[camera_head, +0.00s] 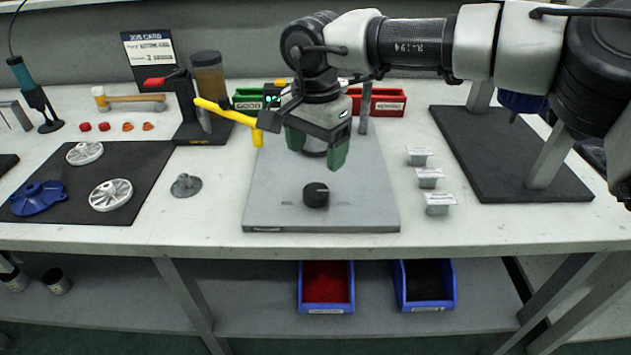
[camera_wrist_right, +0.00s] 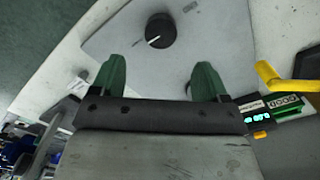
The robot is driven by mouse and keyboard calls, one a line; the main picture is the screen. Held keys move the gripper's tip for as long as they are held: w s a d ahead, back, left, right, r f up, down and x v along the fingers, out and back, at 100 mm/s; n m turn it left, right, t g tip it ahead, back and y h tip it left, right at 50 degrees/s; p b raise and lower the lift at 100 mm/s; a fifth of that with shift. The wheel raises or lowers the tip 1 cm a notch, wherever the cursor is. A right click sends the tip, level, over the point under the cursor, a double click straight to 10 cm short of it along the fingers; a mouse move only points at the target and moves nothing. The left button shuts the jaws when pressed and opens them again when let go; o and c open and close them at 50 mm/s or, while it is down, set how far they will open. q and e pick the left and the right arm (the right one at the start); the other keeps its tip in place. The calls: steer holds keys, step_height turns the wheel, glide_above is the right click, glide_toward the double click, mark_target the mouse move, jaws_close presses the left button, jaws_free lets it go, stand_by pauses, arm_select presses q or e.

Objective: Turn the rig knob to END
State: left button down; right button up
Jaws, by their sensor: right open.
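The rig knob (camera_head: 316,195) is a round black knob on the grey rig plate (camera_head: 270,214), near the plate's front edge. In the right wrist view the knob (camera_wrist_right: 160,30) shows a white pointer line, ahead of the fingers and apart from them. The markings beside it are too small to read. My right gripper (camera_head: 317,150) is above the plate, behind the knob in the head view, with its green fingers pointing down. In the wrist view its two fingers (camera_wrist_right: 158,80) are spread, with nothing between them. My left gripper is not in view.
A yellow handle (camera_head: 226,115) stands at the plate's left back. A grey post (camera_head: 365,108) rises at the back right. Small labelled packs (camera_head: 429,178) lie right of the plate. A grey disc part (camera_head: 186,185) lies to its left. The bench in front of the plate is clear.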

mark_target(316, 190)
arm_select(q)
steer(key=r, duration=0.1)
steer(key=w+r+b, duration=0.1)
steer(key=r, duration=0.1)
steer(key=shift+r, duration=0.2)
arm_select(e)
step_height(316, 190, down, 9)
steer(key=shift+f, duration=0.1)
steer(key=c, duration=0.9)
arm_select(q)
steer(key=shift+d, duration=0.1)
